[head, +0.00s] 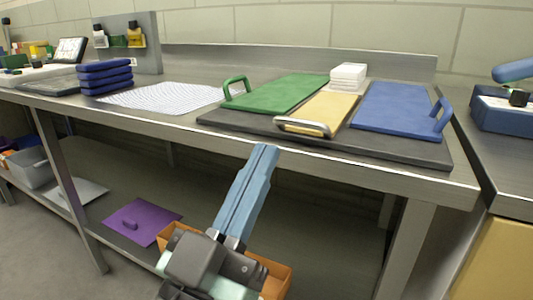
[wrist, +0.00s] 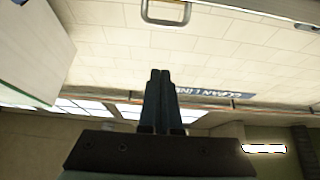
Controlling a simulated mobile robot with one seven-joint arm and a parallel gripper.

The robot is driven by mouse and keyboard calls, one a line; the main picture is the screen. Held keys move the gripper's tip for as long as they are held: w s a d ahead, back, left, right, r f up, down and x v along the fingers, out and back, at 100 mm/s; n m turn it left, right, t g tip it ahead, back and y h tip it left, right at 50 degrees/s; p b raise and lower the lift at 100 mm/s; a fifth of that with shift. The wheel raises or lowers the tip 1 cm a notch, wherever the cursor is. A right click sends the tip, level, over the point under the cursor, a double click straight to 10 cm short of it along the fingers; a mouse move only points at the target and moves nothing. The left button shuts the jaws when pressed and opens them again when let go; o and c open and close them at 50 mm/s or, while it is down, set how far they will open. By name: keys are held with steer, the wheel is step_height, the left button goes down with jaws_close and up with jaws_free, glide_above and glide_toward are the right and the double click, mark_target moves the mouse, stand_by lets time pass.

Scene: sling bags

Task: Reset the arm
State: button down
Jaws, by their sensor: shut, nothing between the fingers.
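My gripper (head: 264,150) points up in front of the steel table's front edge in the head view. Its long blue fingers lie together, shut, with nothing between them. In the wrist view the shut fingers (wrist: 160,75) stand dark against a pale tiled wall (wrist: 110,40). No object touches the gripper in either view.
The steel table (head: 150,122) carries a dark board (head: 400,153) with green (head: 285,93), yellow (head: 322,111) and blue (head: 395,108) handled panels. A white stack (head: 348,76) and blue stack (head: 105,77) stand there. An orange bin (head: 277,278) and purple panel (head: 145,221) lie below.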

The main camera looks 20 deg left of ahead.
stand_by(0.4)
steer(key=s+d+r+t+p, duration=0.15)
steer(key=d+r+p, duration=0.45)
steer(key=r, duration=0.7)
steer(key=d+r+t+p, duration=0.25)
steer(key=d+r, duration=0.55)
steer(key=r, duration=0.5)
step_height(320, 180, up, 36)
steer(key=p, duration=3.7)
steer(key=shift+a+g+y, duration=0.2)
steer(key=shift+g+y, duration=0.2)
steer(key=c, duration=1.5)
jaws_free()
steer(key=shift+c, duration=0.2)
